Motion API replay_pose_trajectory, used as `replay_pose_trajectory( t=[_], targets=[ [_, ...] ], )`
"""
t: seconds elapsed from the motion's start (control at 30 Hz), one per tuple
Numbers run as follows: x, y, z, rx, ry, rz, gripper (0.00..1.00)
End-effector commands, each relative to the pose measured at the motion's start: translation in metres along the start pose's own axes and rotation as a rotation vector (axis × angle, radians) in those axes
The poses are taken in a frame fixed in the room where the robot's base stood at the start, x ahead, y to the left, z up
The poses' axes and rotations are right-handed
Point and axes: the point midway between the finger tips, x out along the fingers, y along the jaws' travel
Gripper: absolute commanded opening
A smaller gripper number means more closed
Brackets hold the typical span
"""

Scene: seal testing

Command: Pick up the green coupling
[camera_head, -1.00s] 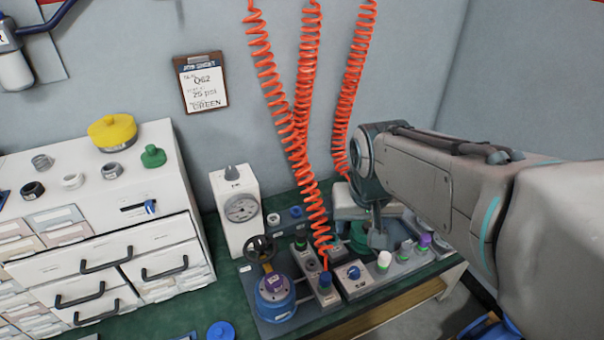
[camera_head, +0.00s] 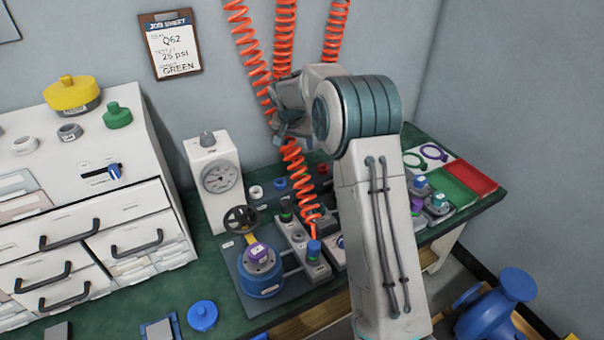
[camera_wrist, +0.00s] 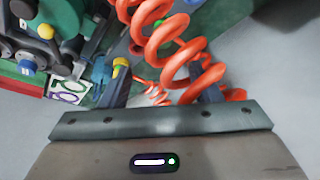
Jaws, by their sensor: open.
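My gripper (camera_head: 288,128) is up among the orange coiled hoses, left of my wrist in the head view. In the wrist view its two fingers (camera_wrist: 160,88) stand apart, with an orange coil in front of and between them; I see nothing gripped. Several green-topped pieces show: a small dark one (camera_head: 286,210) on the grey block by the gauge, one (camera_head: 439,201) at the right of the bench, and a knobbed one (camera_head: 117,116) on the white cabinet. I cannot tell which is the green coupling. My arm hides part of the fixture row.
Orange coiled hoses (camera_head: 298,175) hang close around my gripper. A gauge box (camera_head: 212,178) and a blue valve body (camera_head: 261,277) stand left of the fixtures. A job sheet (camera_head: 172,45) on the wall reads GREEN.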

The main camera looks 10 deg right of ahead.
Motion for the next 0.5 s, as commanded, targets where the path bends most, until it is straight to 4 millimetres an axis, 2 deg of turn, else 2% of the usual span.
replay_pose_trajectory(
  t=[0.17, 0.4, 0.5],
  targets=[
    [0.024, -0.003, -0.002, 0.011, 0.001, 0.002, 0.57],
    [0.071, -0.003, -0.002, 0.010, 0.000, 0.002, 0.57],
    [0.085, -0.003, -0.003, 0.011, 0.001, 0.002, 0.57]
  ],
)
